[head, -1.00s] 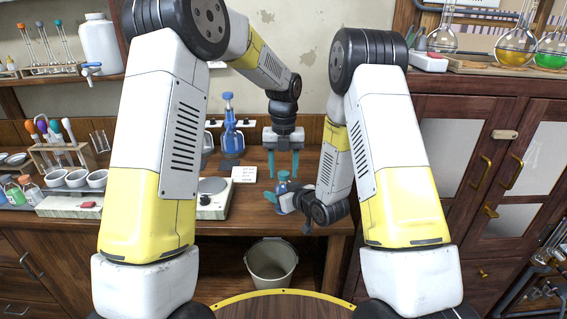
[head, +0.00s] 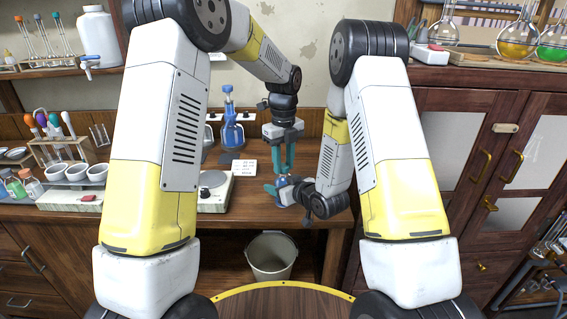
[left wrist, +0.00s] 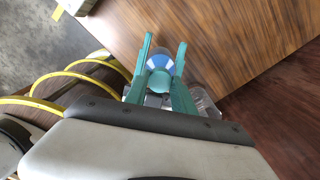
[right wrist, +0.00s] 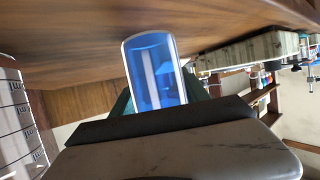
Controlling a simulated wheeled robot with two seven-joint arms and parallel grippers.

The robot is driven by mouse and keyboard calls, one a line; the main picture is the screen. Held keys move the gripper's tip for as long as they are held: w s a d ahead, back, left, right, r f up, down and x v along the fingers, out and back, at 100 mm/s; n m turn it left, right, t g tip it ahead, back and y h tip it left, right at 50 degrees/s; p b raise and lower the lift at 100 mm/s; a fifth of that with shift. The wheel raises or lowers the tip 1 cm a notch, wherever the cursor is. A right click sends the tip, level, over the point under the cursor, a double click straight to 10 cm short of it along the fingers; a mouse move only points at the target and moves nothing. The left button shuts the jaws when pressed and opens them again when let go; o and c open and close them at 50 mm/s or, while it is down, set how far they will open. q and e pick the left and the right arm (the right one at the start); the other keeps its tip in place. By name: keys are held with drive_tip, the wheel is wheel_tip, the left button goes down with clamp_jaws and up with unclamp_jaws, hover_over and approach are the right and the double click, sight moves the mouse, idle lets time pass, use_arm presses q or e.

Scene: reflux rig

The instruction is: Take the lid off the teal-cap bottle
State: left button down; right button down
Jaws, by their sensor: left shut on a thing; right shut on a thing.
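The teal-cap bottle (head: 284,194) stands near the front edge of the wooden bench, largely hidden by my grippers. My right gripper (head: 280,188) comes in from the side and is shut on its body. In the right wrist view the bottle (right wrist: 155,72) is clear with blue contents. My left gripper (head: 285,172) points down from above and is shut on the cap. In the left wrist view the teal cap (left wrist: 159,82) sits between the two teal fingers, with the blue bottle around it. I cannot see any gap between cap and bottle.
A white balance with a round plate (head: 213,190) stands left of the bottle. A blue wash bottle (head: 231,125) and a white card (head: 243,167) are behind. A bucket (head: 271,256) stands below the bench. Some bench top around the bottle is clear.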

use_arm(q)
drive_tip(key=n, duration=1.3)
drive_tip(key=shift+n, duration=0.4)
drive_tip(key=n, duration=1.8)
drive_tip(key=shift+r+n, duration=0.1)
drive_tip(key=shift+n, duration=0.2)
drive_tip(key=n, duration=0.4)
drive_tip(key=shift+n, duration=0.4)
drive_tip(key=n, duration=0.4)
drive_tip(key=shift+n, duration=0.4)
drive_tip(key=n, duration=0.4)
drive_tip(key=shift+n, duration=0.4)
